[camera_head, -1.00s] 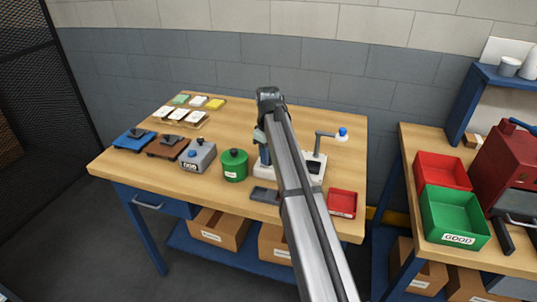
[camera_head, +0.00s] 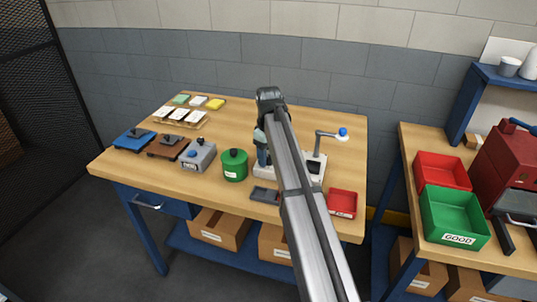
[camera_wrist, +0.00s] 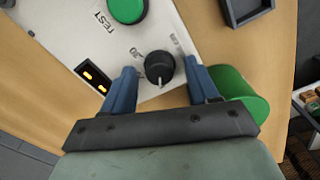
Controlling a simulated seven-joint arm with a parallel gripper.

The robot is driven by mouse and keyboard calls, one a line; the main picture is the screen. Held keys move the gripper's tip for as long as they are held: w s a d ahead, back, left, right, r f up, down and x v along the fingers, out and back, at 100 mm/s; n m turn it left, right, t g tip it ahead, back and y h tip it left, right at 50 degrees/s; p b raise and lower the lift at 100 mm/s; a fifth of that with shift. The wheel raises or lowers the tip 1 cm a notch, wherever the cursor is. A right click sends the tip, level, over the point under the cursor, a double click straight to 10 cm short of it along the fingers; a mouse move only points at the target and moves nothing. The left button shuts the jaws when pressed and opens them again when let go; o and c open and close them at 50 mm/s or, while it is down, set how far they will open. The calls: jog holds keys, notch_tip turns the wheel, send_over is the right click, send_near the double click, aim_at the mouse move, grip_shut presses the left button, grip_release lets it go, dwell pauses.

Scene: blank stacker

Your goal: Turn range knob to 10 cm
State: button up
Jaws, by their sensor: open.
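The range knob (camera_wrist: 159,68) is a round black knob on a white panel (camera_wrist: 62,38) in the wrist view. A light pointer mark on it faces the bottom of that picture. My gripper (camera_wrist: 161,72) is open, with one blue finger on each side of the knob and visible gaps between. In the head view, my arm hides the knob and much of the white device (camera_head: 262,173).
A green TEST button (camera_wrist: 126,8) and a dark window with orange lights (camera_wrist: 93,78) are on the panel. A green canister (camera_head: 234,168), grey tray (camera_head: 265,195) and red tray (camera_head: 343,203) stand near the device. The bench's right side is partly clear.

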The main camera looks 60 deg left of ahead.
aim_at(269, 157)
jog(key=shift+r, duration=0.1)
notch_tip(269, 157, up, 14)
jog(key=shift+f, duration=0.2)
dwell(0.3)
dwell(0.5)
